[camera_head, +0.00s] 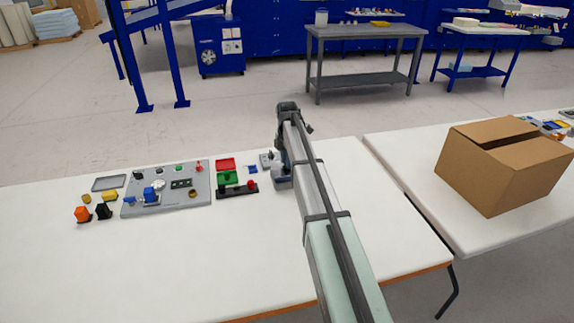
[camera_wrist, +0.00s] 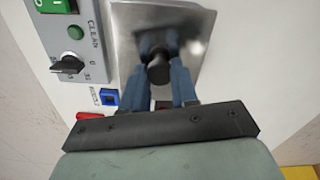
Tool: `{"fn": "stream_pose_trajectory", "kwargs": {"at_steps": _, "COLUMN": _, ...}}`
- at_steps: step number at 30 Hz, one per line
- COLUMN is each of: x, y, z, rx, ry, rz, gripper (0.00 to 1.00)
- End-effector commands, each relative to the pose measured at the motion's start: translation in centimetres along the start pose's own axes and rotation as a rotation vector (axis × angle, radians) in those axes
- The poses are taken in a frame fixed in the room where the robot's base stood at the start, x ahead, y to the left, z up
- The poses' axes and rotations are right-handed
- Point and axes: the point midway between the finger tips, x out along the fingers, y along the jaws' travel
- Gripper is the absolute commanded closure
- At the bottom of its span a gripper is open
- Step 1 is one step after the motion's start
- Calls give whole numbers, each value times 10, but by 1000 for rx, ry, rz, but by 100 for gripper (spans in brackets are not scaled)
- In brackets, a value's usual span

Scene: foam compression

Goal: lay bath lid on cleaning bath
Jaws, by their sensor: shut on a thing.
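In the wrist view the bath lid (camera_wrist: 191,54) is a shiny metal plate with a dark round knob (camera_wrist: 158,73). My gripper (camera_wrist: 158,63) is shut on this knob, one blue-grey finger on each side. The cleaning bath (camera_head: 281,178) is a small grey box in the head view, at the end of my arm and partly covered by it. The lid is over the bath's place, but I cannot tell whether it rests on the rim or hangs just above it. The lid is hidden behind my arm in the head view.
A grey control box (camera_wrist: 70,42) with a dark dial and green button stands close left of the lid. A blue part (camera_wrist: 109,97) lies near it. A grey panel (camera_head: 168,188) and small coloured parts are farther left. The table's front is clear. A cardboard box (camera_head: 500,165) is right.

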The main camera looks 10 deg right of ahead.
Motion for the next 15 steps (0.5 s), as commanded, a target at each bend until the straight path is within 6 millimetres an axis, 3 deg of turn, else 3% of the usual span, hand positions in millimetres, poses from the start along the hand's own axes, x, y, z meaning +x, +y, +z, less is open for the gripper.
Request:
{"fn": "stream_pose_trajectory", "kwargs": {"at_steps": 5, "x": 21, "y": 0, "z": 0, "rx": 0, "ry": 0, "rz": 0, "gripper": 100}}
{"fn": "stream_pose_trajectory", "kwargs": {"at_steps": 15, "x": 23, "y": 0, "z": 0, "rx": 0, "ry": 0, "rz": 0, "gripper": 100}}
